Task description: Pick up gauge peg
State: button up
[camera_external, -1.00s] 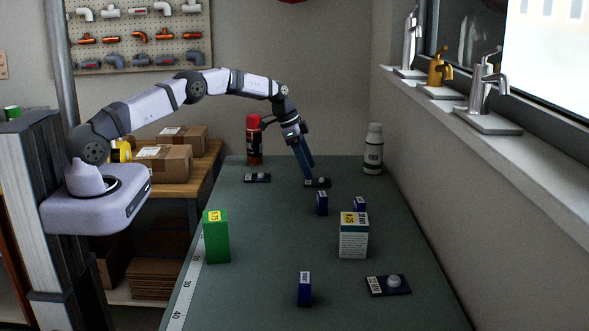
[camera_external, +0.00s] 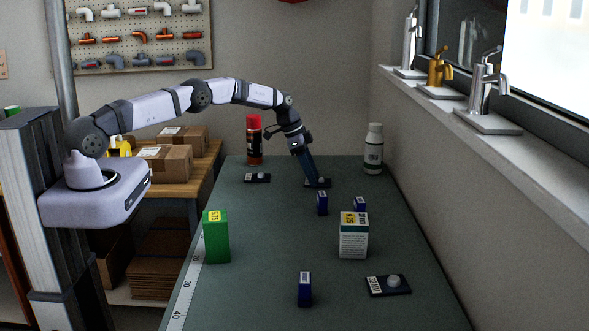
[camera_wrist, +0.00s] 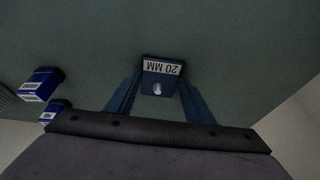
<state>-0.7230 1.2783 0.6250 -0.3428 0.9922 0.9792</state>
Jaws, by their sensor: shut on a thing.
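The gauge peg (camera_wrist: 161,68) is a small dark block with a white "20 MM" label and a pale round knob, seen in the wrist view between my fingers. In the external view it appears as a dark plate (camera_external: 323,184) at the far middle of the bench, partly hidden by my fingers. My gripper (camera_external: 314,181) points down over it, with blue fingers shut on it. In the wrist view my gripper (camera_wrist: 159,91) has one finger on each side of the knob. I see no clear gap between the peg and the bench.
Similar knobbed plates lie far left (camera_external: 257,178) and near right (camera_external: 388,286). Small blue boxes (camera_external: 322,203), a white box (camera_external: 353,236) and a green box (camera_external: 216,237) stand nearer. A red-capped can (camera_external: 254,140) and white bottle (camera_external: 373,150) stand behind. The bench's middle left is clear.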

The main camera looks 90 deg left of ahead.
jog(key=shift+r, duration=0.1)
notch_tip(320, 180, up, 10)
jog(key=b, duration=0.1)
jog(key=shift+b, duration=0.4)
jog(key=shift+d, duration=0.1)
jog(key=s+d+n+b, duration=0.1)
jog(key=s+d+b, duration=0.5)
jog(key=s+d, duration=0.6)
jog(key=shift+f+p, duration=0.65)
jog(key=shift+f, duration=4.3)
jog(key=shift+f, duration=0.15)
